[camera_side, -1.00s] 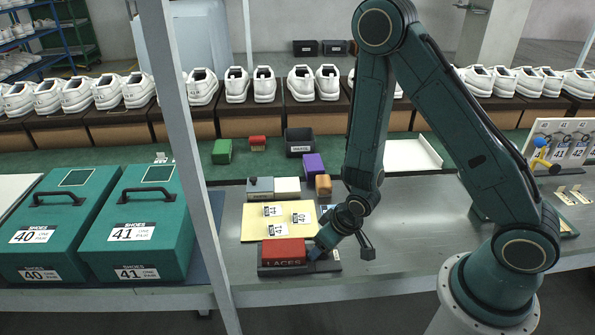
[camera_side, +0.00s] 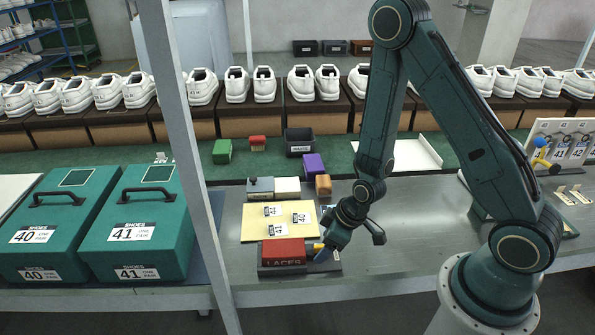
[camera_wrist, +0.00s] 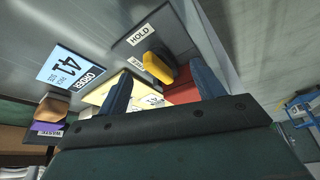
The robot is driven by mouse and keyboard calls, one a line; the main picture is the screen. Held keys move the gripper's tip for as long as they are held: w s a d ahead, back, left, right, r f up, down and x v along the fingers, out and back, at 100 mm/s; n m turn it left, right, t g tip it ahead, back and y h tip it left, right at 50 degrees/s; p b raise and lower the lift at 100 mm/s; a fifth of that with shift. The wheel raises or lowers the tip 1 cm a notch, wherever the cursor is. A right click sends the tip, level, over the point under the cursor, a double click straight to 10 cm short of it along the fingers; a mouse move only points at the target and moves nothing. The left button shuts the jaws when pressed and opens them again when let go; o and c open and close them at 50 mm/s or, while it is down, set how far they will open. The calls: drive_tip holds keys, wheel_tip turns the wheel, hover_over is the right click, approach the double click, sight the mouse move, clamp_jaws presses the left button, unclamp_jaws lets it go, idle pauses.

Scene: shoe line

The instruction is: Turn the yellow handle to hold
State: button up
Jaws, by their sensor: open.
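The yellow handle (camera_wrist: 158,68) sits on a dark plate (camera_wrist: 125,50) in the wrist view, with a HOLD label (camera_wrist: 138,35) beside its far end. In the side view only a small part of the yellow handle (camera_side: 318,246) shows, at the right end of the red LACES block (camera_side: 283,251). My gripper (camera_wrist: 163,88) is open, its two blue fingers apart. The handle appears between and beyond the fingertips; contact cannot be made out. In the side view my gripper (camera_side: 322,253) is low beside the block.
A yellow board (camera_side: 260,234) with several number cards lies behind the block. Green shoe boxes (camera_side: 145,255) stand left. The bench to the right is mostly clear.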

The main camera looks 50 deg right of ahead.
drive_tip(key=shift+w+d+n+g+y, duration=0.1)
drive_tip(key=shift+n+g+y, duration=0.2)
drive_tip(key=shift+n, duration=0.8)
drive_tip(key=shift+d+n+g+y, duration=0.1)
drive_tip(key=shift+n+y, duration=0.3)
drive_tip(key=shift+n, duration=0.7)
drive_tip(key=shift+r, duration=0.3)
drive_tip(key=s+r+m+h, duration=0.1)
drive_tip(key=s+r, duration=0.2)
drive_tip(key=r, duration=0.6)
drive_tip(key=s+d+r+m+h, duration=0.1)
drive_tip(key=s+r, duration=0.3)
drive_tip(key=r, duration=0.5)
drive_tip(key=s+r+m+t, duration=0.1)
drive_tip(key=s+r+m, duration=0.2)
drive_tip(key=r, duration=0.7)
drive_tip(key=shift+s+d+h, duration=0.15)
drive_tip(key=shift+s+h, duration=0.1)
drive_tip(key=shift+h, duration=0.15)
drive_tip(key=s+r+m+t, duration=0.1)
drive_tip(key=s+r+m, duration=0.2)
drive_tip(key=s, duration=0.3)
drive_tip(key=shift+a+r+m, duration=0.25)
drive_tip(key=shift+r+m, duration=0.15)
drive_tip(key=shift+r, duration=0.45)
